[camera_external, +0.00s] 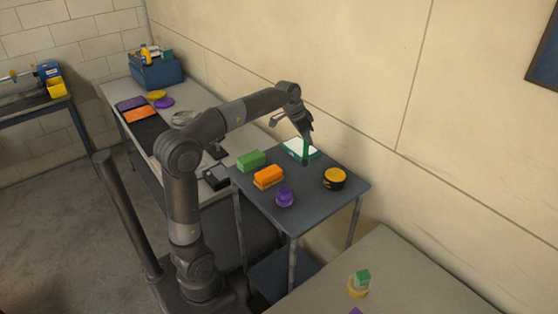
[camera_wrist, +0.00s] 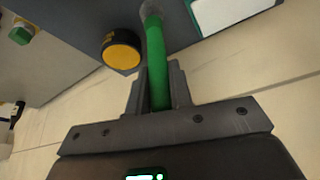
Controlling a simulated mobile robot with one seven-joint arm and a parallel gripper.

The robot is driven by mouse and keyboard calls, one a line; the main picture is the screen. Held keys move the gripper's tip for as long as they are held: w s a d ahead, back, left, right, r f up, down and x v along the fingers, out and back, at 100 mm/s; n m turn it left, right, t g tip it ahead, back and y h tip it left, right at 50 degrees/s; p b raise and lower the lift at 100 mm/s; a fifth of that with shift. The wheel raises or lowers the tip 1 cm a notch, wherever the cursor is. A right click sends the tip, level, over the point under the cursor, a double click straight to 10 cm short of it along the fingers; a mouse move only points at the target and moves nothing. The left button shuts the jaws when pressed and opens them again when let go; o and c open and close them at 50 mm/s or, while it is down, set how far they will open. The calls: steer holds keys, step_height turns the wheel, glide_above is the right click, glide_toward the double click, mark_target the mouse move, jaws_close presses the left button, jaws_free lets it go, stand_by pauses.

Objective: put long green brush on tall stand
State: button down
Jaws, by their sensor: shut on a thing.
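The long green brush (camera_external: 306,147) hangs roughly upright from my gripper (camera_external: 304,129), over the back part of a dark grey stand (camera_external: 312,195) that looks like the tall stand. In the wrist view my gripper (camera_wrist: 157,88) is shut on the green handle (camera_wrist: 156,55), with one finger on each side. The brush's far end (camera_wrist: 151,9) is grey and points toward the stand top. I cannot tell whether that end touches the stand.
On the stand are a green block (camera_external: 251,160), an orange block (camera_external: 268,177), a purple bottle (camera_external: 285,198), a black-and-yellow tin (camera_external: 334,179) and a white, green-edged box (camera_external: 296,149). A wall (camera_external: 360,100) stands close behind. A long bench (camera_external: 215,120) adjoins at left.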

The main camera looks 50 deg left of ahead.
mark_target(306, 146)
steer(key=shift+a+f, duration=0.2)
steer(key=shift+a, duration=0.05)
steer(key=shift+w+f, duration=0.1)
steer(key=shift+f, duration=1.95)
steer(key=c, duration=1.3)
jaws_free()
steer(key=v, duration=1.2)
steer(key=s+d+f+n, duration=0.1)
steer(key=s+d+f, duration=0.1)
steer(key=s+f, duration=0.8)
steer(key=s+d+f+n+t+y, duration=0.1)
steer(key=s+d+f+n, duration=0.1)
steer(key=s+f, duration=0.8)
steer(key=s, duration=0.3)
steer(key=shift+s+d+f+n, duration=0.2)
steer(key=shift+s+n, duration=0.1)
steer(key=shift+s, duration=0.1)
